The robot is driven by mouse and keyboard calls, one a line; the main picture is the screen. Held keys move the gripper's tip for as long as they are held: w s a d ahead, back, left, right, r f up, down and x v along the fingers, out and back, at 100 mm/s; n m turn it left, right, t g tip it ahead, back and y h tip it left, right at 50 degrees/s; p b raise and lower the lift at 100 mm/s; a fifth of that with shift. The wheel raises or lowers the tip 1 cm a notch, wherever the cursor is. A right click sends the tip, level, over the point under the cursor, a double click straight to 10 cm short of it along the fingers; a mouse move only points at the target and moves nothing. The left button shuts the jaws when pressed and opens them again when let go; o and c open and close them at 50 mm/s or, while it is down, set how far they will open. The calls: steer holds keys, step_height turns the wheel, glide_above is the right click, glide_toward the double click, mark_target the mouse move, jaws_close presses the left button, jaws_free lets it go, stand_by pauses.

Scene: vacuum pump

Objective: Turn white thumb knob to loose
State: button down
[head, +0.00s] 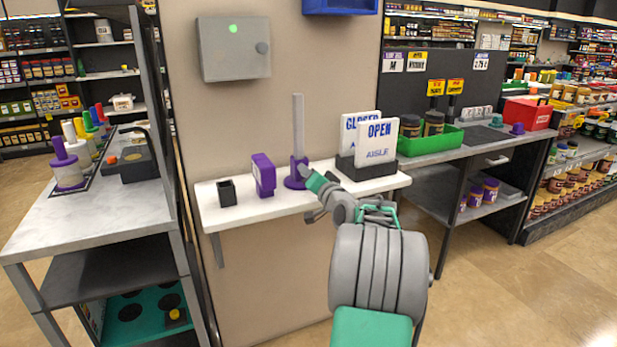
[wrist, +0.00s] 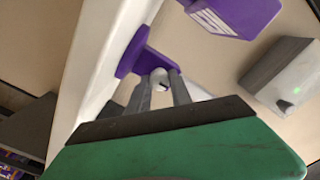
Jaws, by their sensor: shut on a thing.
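The white thumb knob (wrist: 159,76) is small and rounded with a dark mark, and it shows between my fingertips in the wrist view. It sits on the purple collar of a stand. The stand has a round purple base (head: 294,184) and an upright grey column (head: 298,122), and the base also shows in the wrist view (wrist: 130,53). My gripper (wrist: 160,82) is shut on the knob, one finger on each side. In the head view my gripper (head: 305,172) reaches the stand from the front right, and the knob is hidden there.
The stand is on a narrow white shelf (head: 232,216). Left of it are a purple box (head: 263,175) and a small black cup (head: 227,193). Right of it is a black holder (head: 349,170) with OPEN and CLOSED signs. A grey box (head: 234,48) with a green light is above.

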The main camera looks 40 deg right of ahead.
steer(key=c, duration=1.1)
jaws_free()
steer(key=shift+c, duration=0.2)
steer(key=v, duration=0.7)
steer(key=shift+s, duration=0.4)
steer(key=shift+a, duration=0.1)
